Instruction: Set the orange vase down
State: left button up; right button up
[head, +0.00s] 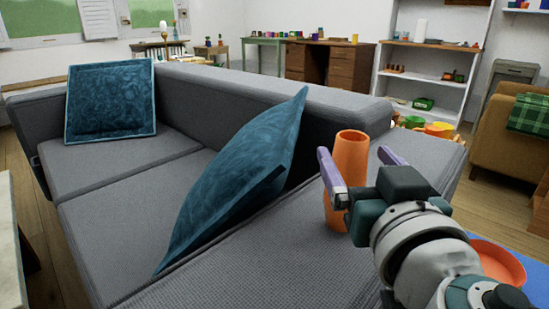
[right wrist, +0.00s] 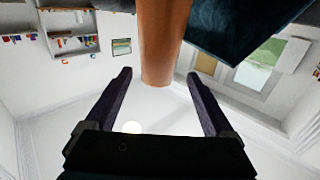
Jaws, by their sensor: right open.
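The orange vase (head: 351,160) is tall and stands about upright on the grey seat of the sofa, near its right end. My right gripper (head: 354,153) is open, with one finger to either side of the vase in the head view. In the right wrist view the vase (right wrist: 162,45) shows between and beyond the spread fingertips (right wrist: 159,75), with a gap on both sides. The gripper's body hides part of the vase's right side in the head view. My left gripper is in neither view.
A blue cushion (head: 240,180) leans on the grey sofa (head: 120,215) left of the vase; another cushion (head: 110,100) is at the far left. The sofa's backrest runs behind. An orange bowl (head: 497,262) lies at lower right. The seat in front of the vase is bare.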

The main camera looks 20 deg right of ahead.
aim_at(343, 138)
jog(key=shift+o, duration=0.3)
jog(key=v, duration=0.4)
jog(key=shift+w+d+f+y+b, duration=0.15)
jog(key=shift+d+f+y+b, duration=0.2)
jog(key=shift+b, duration=0.85)
jog(key=shift+n+t+y, duration=0.3)
jog(key=shift+n+y, duration=0.25)
jog(key=shift+n, duration=0.05)
jog(key=x, duration=0.2)
jog(key=r+x, duration=0.1)
jog(key=x, duration=0.1)
jog(key=shift+w+d, duration=0.15)
jog(key=shift+w, duration=0.25)
jog(key=x, duration=0.6)
jog(key=shift+s+d+f, duration=0.1)
jog(key=shift+d+f, duration=0.15)
jog(key=shift+d, duration=0.05)
jog(key=shift+s, duration=0.1)
jog(key=shift+c, duration=0.4)
grip_shut()
